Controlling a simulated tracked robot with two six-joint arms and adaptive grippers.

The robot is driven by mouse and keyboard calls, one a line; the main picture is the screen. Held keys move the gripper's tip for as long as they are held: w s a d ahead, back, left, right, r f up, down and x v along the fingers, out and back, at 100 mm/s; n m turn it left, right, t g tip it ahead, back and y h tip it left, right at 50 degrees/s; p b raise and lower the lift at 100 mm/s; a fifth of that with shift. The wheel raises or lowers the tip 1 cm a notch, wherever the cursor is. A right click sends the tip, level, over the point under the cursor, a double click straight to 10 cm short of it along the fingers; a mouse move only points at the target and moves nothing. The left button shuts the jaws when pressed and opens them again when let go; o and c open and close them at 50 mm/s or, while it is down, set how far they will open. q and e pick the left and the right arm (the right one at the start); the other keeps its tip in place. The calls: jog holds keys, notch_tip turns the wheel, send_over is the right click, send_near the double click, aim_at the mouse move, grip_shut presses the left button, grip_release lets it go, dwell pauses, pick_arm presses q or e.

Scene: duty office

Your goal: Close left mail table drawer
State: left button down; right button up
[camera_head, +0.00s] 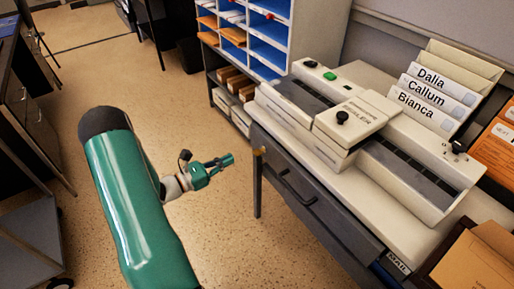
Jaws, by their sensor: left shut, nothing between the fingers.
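The mail table (372,188) stands at the right, with a pale top and a dark grey front. Its left drawer (318,208) has a dark bar handle and faces the open floor. My left gripper (229,159), on a green arm from the lower left, is shut and empty. My right gripper is out of view.
A pale sealer machine (350,125) and name-labelled folders (432,92) stand on the table. A mail shelf (291,40) with blue compartments is behind. A cardboard box (478,262) is at lower right. Dark cabinets (28,110) line the left. The floor between is clear.

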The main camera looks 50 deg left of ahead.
aim_at(263, 143)
pick_arm(q)
jog(key=w, duration=0.7)
jog(key=w+d, duration=0.1)
jog(key=w, duration=0.3)
